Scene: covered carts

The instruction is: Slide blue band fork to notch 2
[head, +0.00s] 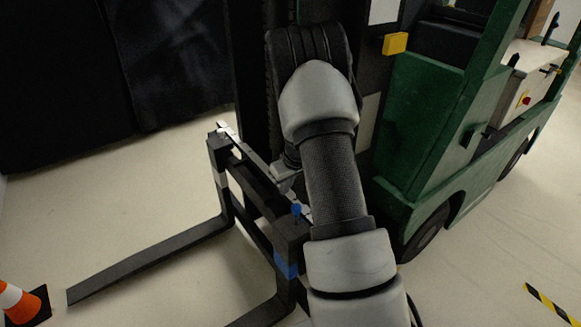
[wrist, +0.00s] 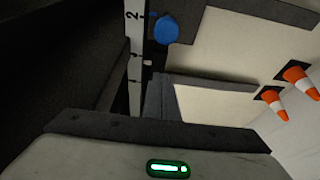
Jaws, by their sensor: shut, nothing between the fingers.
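The blue band fork (head: 287,262) hangs on the dark carriage at the lower middle of the head view. It has a blue band on its upright and a blue knob (head: 296,209) on top. In the wrist view the blue knob (wrist: 166,28) is beside a white notch scale (wrist: 135,50), near the printed 2. My gripper (wrist: 160,78) is shut and empty beside the scale, apart from and below the knob in that picture. In the head view my arm hides much of the gripper and part of the carriage. The exact notch cannot be told.
A second fork with a white band (head: 222,178) hangs at the carriage's left end. The green forklift (head: 425,120) stands behind and to the right. An orange cone (head: 18,300) is at lower left. Dark curtains (head: 110,75) hang behind; pale floor lies open at left.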

